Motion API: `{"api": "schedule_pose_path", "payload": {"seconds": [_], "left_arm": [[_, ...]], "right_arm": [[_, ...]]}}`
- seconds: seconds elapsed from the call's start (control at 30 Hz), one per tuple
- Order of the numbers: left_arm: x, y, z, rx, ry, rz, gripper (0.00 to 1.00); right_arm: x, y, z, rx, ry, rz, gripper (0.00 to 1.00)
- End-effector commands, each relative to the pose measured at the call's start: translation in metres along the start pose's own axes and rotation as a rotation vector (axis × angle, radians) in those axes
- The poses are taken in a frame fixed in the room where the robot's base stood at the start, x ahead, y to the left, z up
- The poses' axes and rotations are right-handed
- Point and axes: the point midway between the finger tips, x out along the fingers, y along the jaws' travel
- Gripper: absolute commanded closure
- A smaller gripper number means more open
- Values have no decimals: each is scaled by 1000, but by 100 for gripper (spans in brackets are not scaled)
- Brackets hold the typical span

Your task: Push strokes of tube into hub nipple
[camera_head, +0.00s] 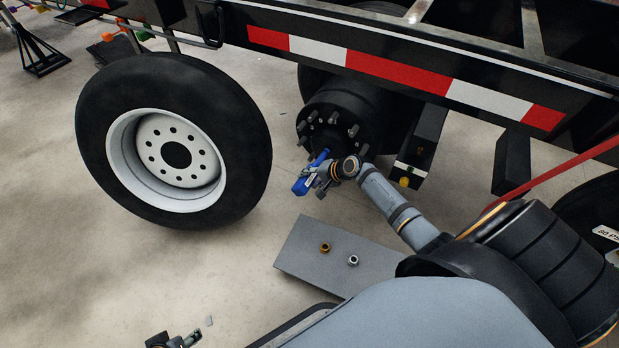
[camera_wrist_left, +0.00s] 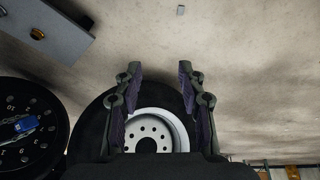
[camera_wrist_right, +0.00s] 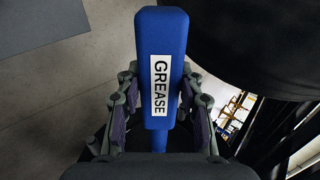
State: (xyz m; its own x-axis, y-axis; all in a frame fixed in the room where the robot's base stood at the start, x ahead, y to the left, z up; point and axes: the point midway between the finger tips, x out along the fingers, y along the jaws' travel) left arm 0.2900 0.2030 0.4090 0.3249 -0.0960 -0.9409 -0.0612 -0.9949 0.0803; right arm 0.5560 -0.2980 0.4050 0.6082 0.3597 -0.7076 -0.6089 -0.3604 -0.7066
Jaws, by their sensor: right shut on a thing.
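My right gripper (camera_head: 322,178) is shut on a blue grease tube (camera_head: 303,185). In the right wrist view the tube (camera_wrist_right: 174,35) stands between the fingers with its white "GREASE" label facing the camera. The black wheel hub (camera_head: 345,112), ringed with studs, is just behind the tube, whose narrow end points at the hub face. My left gripper (camera_head: 174,341) is open and empty, low over the floor.
A wheel with a white rim (camera_head: 150,155) stands upright left of the hub. A grey plate (camera_head: 315,262) below the hub bears a brass-coloured nut (camera_head: 325,247) and a silver nut (camera_head: 353,260). The trailer rail (camera_head: 400,75) runs above the hub. The floor at lower left is mostly clear.

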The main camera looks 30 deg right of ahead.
Motion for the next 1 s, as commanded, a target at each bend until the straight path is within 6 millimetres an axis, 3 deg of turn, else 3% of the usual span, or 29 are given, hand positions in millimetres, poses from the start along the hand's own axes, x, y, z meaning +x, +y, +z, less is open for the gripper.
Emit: {"api": "schedule_pose_path", "payload": {"seconds": [0.57,1.0], "left_arm": [[-6,-1,-2,2,-15,-5,60],[-36,-8,-4,8,-142,-44,60]], "right_arm": [[0,-1,6,-1,1,-2,100],[-2,-3,35,1,-2,-1,100]]}}
